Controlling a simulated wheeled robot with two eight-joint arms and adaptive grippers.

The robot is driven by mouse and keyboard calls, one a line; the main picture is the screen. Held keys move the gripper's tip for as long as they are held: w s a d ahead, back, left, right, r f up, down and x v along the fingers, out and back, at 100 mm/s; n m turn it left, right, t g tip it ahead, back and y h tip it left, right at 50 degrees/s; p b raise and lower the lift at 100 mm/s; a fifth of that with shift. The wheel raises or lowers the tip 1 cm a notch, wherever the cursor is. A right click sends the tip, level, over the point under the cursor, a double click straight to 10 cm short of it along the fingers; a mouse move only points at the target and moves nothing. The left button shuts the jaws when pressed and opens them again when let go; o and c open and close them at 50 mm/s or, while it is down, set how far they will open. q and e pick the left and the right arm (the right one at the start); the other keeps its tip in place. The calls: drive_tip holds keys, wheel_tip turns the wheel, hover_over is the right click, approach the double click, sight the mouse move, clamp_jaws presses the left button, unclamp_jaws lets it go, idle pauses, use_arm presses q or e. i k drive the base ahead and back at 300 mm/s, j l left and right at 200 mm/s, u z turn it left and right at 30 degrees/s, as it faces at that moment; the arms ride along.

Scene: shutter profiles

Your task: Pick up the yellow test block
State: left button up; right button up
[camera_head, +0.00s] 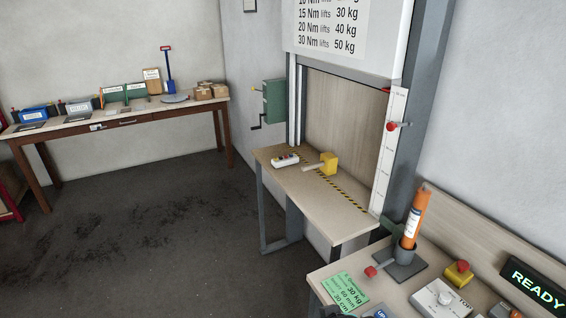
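A yellow block (330,163) sits on the light wooden table (340,205) under the shutter frame. A pale rod-like piece (314,167) lies against its left side; I cannot tell whether the two are joined. The block rests close to a yellow-and-black striped line (343,188) on the tabletop.
A white control box (285,160) lies left of the block. The nearer bench holds an orange cylinder (415,218) in a dark stand, a yellow box with a red button (459,273) and a READY display (537,287). Open floor (150,240) lies left.

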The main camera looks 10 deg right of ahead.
sight(328, 164)
drive_tip(key=i+j+u, duration=0.2)
drive_tip(key=i+j, duration=0.3)
drive_tip(key=i+j+u, duration=0.25)
drive_tip(key=i+j, duration=0.15)
drive_tip(key=i, duration=0.25)
drive_tip(key=i+l+z, duration=0.1)
drive_tip(key=i+z, duration=0.75)
drive_tip(key=z, duration=0.15)
drive_tip(key=i+j+z, duration=0.25)
drive_tip(key=i+z, duration=0.25)
drive_tip(key=i+l+z, duration=0.15)
drive_tip(key=z, duration=0.35)
drive_tip(key=i+z, duration=0.35)
drive_tip(key=z, duration=0.15)
drive_tip(key=i+z, duration=0.25)
drive_tip(key=z, duration=0.2)
